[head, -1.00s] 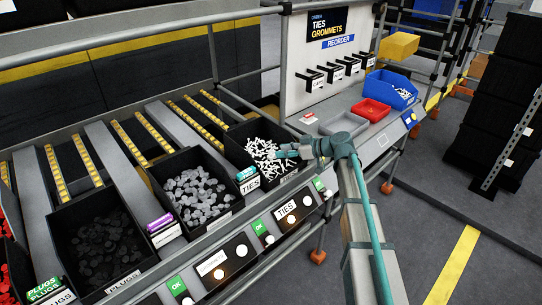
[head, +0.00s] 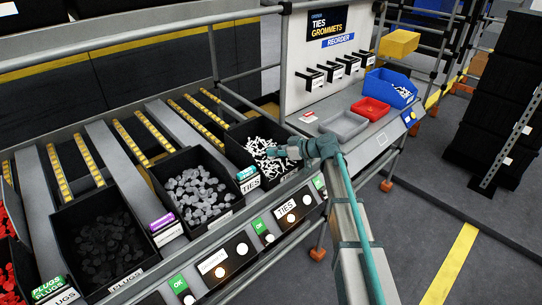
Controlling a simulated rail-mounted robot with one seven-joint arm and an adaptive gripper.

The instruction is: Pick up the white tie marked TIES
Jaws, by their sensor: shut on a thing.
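The white ties (head: 262,146) lie in a loose pile in the black bin (head: 239,158) at the right end of the bin row. A white label reading TIES (head: 251,184) is on the front of this bin. My gripper (head: 279,153) is over the front right part of the pile, with my arm reaching in from the lower right. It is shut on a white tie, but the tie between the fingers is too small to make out. I cannot tell how far the fingers are above the pile.
A bin of grey parts (head: 190,193) and a bin of black parts (head: 101,244) stand to the left. A grey tray (head: 343,125), a red tray (head: 371,108) and a blue bin (head: 391,88) are to the right. A white panel (head: 328,60) stands behind.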

